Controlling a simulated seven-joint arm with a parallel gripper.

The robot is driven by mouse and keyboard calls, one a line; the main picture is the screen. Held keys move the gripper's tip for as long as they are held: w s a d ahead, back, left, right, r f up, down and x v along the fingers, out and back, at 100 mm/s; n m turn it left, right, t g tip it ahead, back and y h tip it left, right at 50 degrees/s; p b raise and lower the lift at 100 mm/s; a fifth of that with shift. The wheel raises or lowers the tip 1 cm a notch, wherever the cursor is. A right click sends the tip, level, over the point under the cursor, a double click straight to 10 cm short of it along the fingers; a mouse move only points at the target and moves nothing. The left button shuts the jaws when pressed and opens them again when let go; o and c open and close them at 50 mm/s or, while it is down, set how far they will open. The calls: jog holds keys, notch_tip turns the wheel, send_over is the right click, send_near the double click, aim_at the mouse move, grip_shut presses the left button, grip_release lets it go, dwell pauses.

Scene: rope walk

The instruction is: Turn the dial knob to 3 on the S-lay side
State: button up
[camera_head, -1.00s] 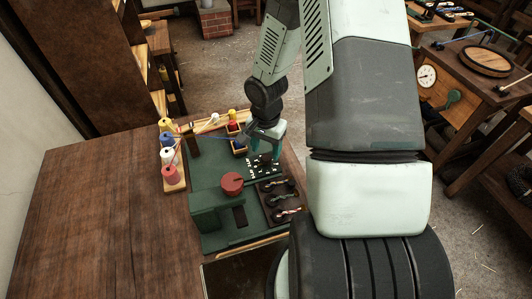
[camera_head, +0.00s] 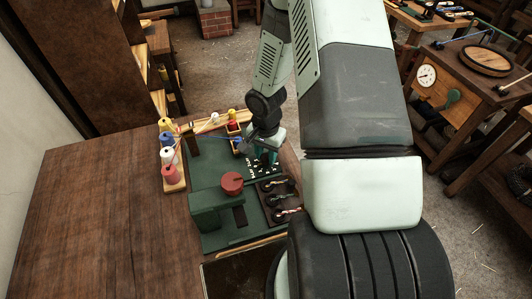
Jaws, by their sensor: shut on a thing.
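My gripper (camera_head: 266,158) points down at the dial plate, just behind and right of the red cap. It is shut on what seems to be the dial knob, which the fingers mostly hide. I cannot tell which mark the knob points to.
Spools of yellow, white and red thread (camera_head: 168,156) stand on a wooden rack left of the machine. A dark tray (camera_head: 278,200) with several small coils lies close to its right. The left of the bench (camera_head: 90,210) is clear.

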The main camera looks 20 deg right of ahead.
jog(key=n, duration=0.5)
jog(key=shift+n, duration=0.4)
jog(key=n, duration=1.2)
jog(key=shift+n, duration=0.3)
jog(key=n, duration=0.5)
jog(key=shift+n, duration=0.3)
jog(key=o, duration=1)
jog(key=shift+o, duration=0.2)
